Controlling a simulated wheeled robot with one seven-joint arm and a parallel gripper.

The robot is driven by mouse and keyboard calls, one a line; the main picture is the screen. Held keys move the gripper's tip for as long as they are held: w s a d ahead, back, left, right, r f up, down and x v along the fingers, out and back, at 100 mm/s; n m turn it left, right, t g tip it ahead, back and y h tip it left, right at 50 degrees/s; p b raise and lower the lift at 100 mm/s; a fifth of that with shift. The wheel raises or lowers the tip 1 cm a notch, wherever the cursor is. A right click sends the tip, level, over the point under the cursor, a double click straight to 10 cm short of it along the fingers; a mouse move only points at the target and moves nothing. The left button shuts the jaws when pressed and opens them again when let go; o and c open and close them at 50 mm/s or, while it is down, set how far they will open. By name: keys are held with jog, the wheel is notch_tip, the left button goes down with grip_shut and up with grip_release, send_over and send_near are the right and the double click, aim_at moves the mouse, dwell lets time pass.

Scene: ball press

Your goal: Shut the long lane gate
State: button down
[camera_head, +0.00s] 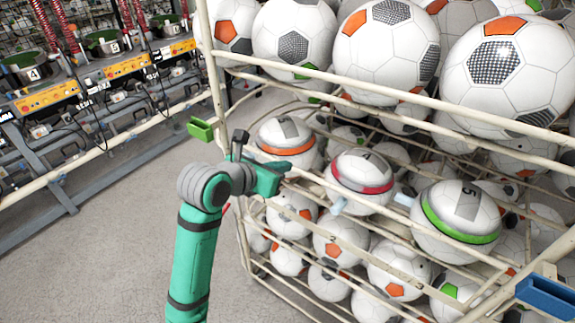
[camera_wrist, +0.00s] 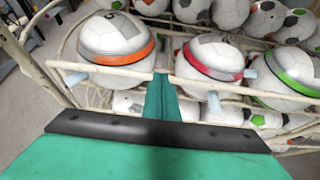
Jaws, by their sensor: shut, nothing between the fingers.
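My gripper (camera_head: 283,168) is shut and empty, at the front left of a cream wire rack (camera_head: 222,105), beside a ball with an orange band (camera_head: 286,138). In the wrist view my closed fingers (camera_wrist: 161,80) point at the rack's front rail, between the orange-banded ball (camera_wrist: 117,38) and a red-banded ball (camera_wrist: 207,55). I cannot tell whether they touch the rail. Which part is the long lane gate is unclear. A green block (camera_head: 200,129) sticks out at the rack's left, and a blue block (camera_head: 546,297) is at its lower right.
The red-banded ball (camera_head: 361,177) and a green-banded ball (camera_head: 459,214) lie in the same tier. Pale pegs (camera_head: 338,205) stick out near them. Loose soccer balls fill the tiers above and below. A machine bench (camera_head: 75,93) stands at the left, with clear floor (camera_head: 130,220) before it.

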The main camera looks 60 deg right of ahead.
notch_tip(320, 180, up, 9)
dwell(0.4)
jog(key=shift+s, duration=0.1)
